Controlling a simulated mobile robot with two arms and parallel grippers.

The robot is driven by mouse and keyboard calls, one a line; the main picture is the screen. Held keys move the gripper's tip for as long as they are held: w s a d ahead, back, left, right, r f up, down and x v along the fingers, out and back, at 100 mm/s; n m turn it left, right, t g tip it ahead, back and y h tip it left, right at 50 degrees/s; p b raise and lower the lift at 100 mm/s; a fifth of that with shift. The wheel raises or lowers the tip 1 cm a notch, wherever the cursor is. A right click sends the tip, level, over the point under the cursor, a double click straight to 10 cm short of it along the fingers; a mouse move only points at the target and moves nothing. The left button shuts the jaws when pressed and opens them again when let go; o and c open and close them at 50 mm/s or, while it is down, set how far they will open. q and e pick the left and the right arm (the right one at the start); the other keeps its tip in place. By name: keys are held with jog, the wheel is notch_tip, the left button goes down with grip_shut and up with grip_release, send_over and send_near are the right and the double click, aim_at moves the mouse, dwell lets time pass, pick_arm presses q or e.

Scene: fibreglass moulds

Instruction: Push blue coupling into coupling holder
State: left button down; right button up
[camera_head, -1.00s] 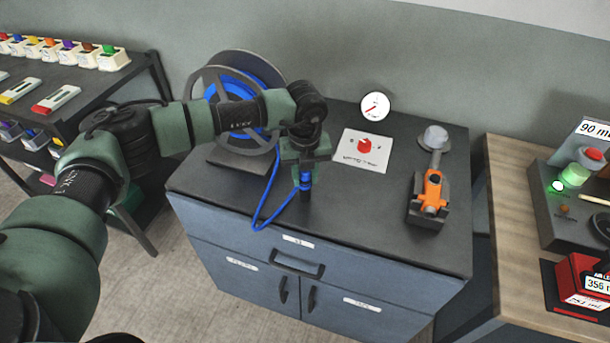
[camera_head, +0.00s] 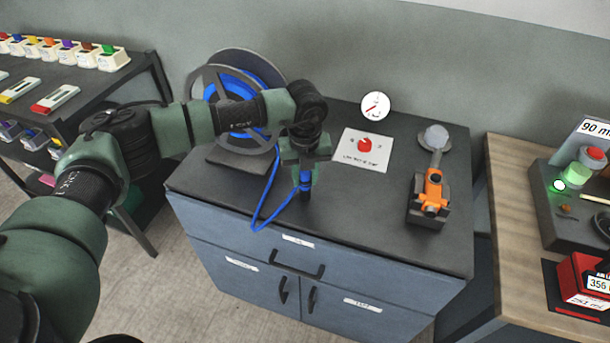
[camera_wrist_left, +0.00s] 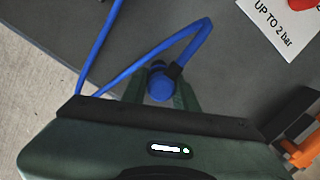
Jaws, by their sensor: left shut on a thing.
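The blue coupling (camera_head: 305,177) is at the end of the blue hose, near the front of the dark cabinet top. My left gripper (camera_head: 305,173) points down and is shut on it. In the left wrist view the coupling (camera_wrist_left: 160,88) shows between the fingers, with the hose looping off behind it. My right gripper is not in view.
The blue hose (camera_head: 266,196) runs to a grey reel (camera_head: 205,100) at the back left. The cabinet top (camera_head: 360,215) is clear in front.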

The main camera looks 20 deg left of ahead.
pick_arm(q)
jog(key=shift+f, duration=0.4)
jog(key=c, duration=1)
grip_release()
jog(key=shift+r, duration=0.1)
jog(key=r, duration=0.2)
jog(key=r+b, duration=0.1)
jog(key=r, duration=0.1)
jog(key=r+b, duration=0.1)
jog(key=r, duration=0.1)
jog(key=shift+s+d+r, duration=0.1)
jog(key=shift+s+r, duration=0.25)
jog(key=shift+r, duration=0.5)
